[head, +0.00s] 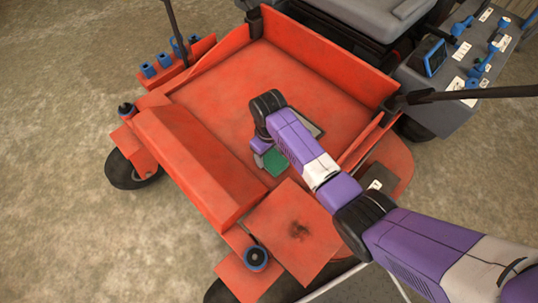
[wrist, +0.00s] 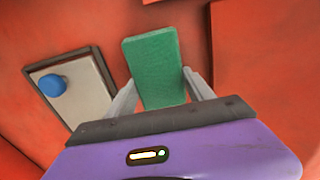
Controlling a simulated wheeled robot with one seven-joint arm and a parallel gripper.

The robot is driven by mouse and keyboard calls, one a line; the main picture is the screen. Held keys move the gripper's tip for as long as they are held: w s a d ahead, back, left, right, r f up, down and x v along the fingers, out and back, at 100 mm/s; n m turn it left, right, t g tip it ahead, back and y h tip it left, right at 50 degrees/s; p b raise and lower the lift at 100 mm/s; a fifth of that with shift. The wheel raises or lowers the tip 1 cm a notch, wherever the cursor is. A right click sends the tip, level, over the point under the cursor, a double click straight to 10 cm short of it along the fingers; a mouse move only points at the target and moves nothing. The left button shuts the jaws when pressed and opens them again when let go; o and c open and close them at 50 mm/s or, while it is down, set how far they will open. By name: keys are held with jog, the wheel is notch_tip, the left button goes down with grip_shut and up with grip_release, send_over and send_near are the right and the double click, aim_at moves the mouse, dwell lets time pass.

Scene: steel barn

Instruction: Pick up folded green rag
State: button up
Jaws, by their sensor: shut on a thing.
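The folded green rag (wrist: 153,68) is a flat green block between the two pale fingers of my gripper (wrist: 160,77) in the wrist view. My gripper is shut on it, with a finger along each side. In the head view the rag (head: 274,163) shows as a small green patch at the end of my arm, over the red floor pan of the machine. My arm hides part of it there. I cannot tell whether the rag still touches the pan.
A grey flat box with a blue knob (wrist: 53,86) lies left of the rag in the wrist view. In the head view the pan has red raised walls (head: 325,50) around it. A grey seat (head: 365,15) and a control console (head: 465,60) stand at the back.

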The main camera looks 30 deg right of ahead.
aim_at(269, 155)
notch_tip(269, 155, up, 19)
jog(key=p, duration=0.5)
jog(key=shift+r, duration=0.2)
